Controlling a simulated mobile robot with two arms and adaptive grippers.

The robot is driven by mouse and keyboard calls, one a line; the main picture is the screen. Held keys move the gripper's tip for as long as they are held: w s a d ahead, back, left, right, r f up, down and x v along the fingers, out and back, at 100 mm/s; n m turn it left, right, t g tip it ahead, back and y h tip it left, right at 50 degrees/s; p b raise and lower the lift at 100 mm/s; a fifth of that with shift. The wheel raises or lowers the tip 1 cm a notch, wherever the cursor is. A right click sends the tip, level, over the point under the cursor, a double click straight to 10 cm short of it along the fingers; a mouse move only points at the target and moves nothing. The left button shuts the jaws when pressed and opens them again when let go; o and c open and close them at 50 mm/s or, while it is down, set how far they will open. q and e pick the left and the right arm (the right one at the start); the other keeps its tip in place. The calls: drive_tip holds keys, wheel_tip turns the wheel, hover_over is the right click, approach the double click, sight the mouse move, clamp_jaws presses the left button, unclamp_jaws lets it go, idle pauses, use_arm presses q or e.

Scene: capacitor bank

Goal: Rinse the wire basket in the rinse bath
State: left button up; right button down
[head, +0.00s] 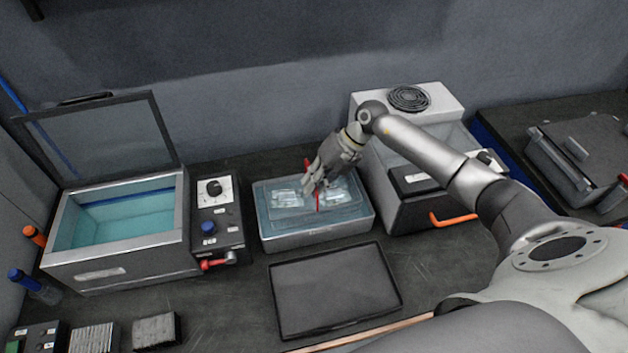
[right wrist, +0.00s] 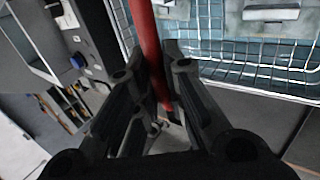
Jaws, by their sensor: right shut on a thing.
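The rinse bath (head: 290,242) is a shallow grey tub at the middle of the bench. The wire basket (head: 345,212) sits in it, with pale parts inside; how deep it sits in the water I cannot tell. My right gripper (head: 318,188) is over the bath, shut on the basket's red handle (right wrist: 148,45). The red handle also shows above and below the fingers in the head view. In the right wrist view the basket's wire mesh (right wrist: 255,75) lies beyond the fingers, with grey parts in it. My left gripper is not in view.
An open-lidded tank (head: 125,215) of blue-green liquid with a control box (head: 218,220) stands left. A grey machine with an orange handle (head: 455,218) stands right. A black tray (head: 335,290) lies empty in front of the bath. Small blocks (head: 153,330) sit at front left.

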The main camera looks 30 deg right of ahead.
drive_tip(key=shift+f+b, duration=1.45)
drive_tip(key=shift+f, duration=0.75)
drive_tip(key=shift+r, duration=0.1)
drive_tip(key=shift+r+p, duration=3.9)
drive_tip(key=shift+r, duration=1.05)
